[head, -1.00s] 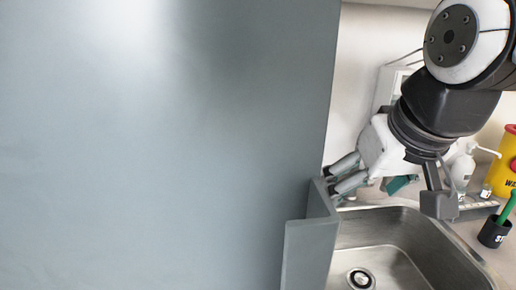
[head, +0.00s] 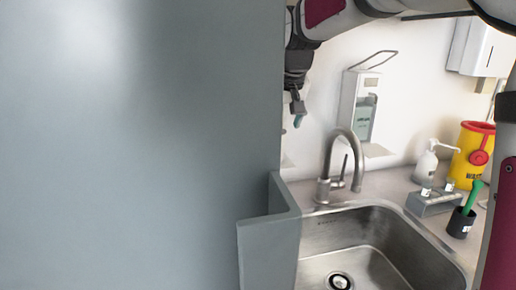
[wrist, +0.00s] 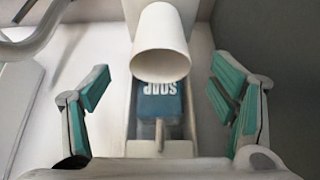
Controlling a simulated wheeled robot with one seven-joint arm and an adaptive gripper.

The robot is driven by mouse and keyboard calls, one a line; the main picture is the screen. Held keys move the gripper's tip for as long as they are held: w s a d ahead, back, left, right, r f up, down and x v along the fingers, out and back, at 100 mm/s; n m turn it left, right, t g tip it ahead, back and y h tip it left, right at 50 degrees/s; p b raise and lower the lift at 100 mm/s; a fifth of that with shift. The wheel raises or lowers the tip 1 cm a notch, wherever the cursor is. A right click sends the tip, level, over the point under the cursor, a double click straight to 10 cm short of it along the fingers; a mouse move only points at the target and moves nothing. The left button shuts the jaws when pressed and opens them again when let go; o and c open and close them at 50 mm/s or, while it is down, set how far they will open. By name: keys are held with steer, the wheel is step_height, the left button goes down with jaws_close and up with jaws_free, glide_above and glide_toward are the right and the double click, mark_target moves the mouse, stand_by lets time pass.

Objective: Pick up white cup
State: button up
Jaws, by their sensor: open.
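The white cup (wrist: 160,42) shows in the wrist view at the top middle, as a white tapered cylinder with its round rim toward the lower part of the picture. My gripper (wrist: 161,66) is open, its teal-padded fingers spread left and right of the cup, with visible gaps on both sides. Nothing is held. In the head view, only part of my gripper (head: 297,112) shows beside the edge of the large grey panel. I cannot pick out the cup in the head view.
The grey panel (head: 140,150) blocks the left of the head view. A soap dispenser (head: 362,105), tap (head: 345,150), steel sink (head: 350,240), pump bottle (head: 426,162) and yellow waste bin (head: 470,155) are to the right.

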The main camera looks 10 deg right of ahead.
steer(key=x, duration=0.6)
steer(key=shift+f, duration=0.25)
steer(key=c, duration=1.4)
steer(key=shift+r, duration=0.2)
steer(key=shift+r, duration=1.5)
steer(key=shift+s+r, duration=0.15)
steer(key=shift+s, duration=0.05)
steer(key=shift+s+d+r, duration=0.1)
steer(key=shift+s+r, duration=0.1)
steer(key=shift+s, duration=2.35)
steer(key=shift+s+d+r, duration=0.1)
steer(key=shift+s+r, duration=0.15)
steer(key=shift+s, duration=2.35)
steer(key=shift+s+d+r, duration=0.1)
steer(key=shift+s+r, duration=0.1)
steer(key=shift+s, duration=2.35)
